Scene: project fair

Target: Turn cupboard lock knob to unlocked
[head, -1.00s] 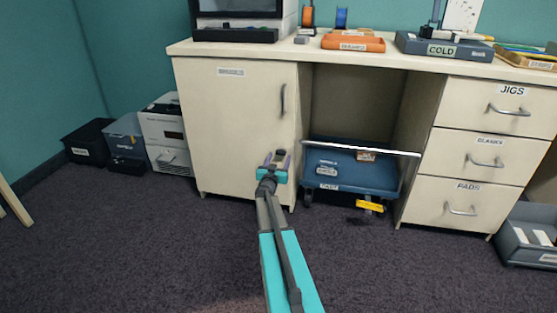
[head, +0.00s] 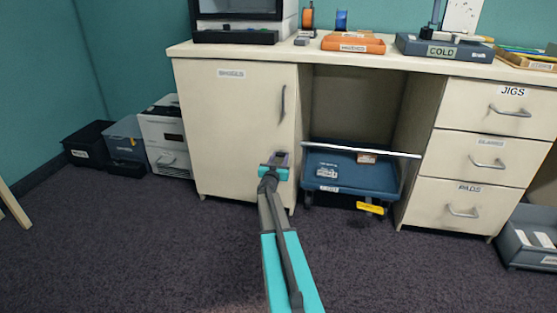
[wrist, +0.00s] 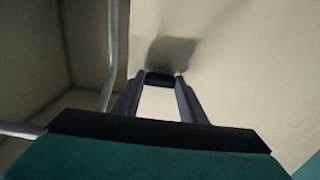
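The cream cupboard door (head: 235,125) is closed, with an upright handle (head: 283,103) near its right edge. My gripper (head: 279,160) is at the lower right of this door. In the wrist view, a small dark lock knob (wrist: 160,79) sits on the door's face between my fingertips. My gripper (wrist: 160,84) appears shut on the knob, with a finger against each side. The knob's pointer and any lock markings are hidden or too dark to read.
A blue cart (head: 350,176) with a pale push bar stands in the open bay right of the door. Drawers (head: 485,155) are farther right. A grey-white machine (head: 165,135) and bins stand left of the cupboard. The carpet in front is clear.

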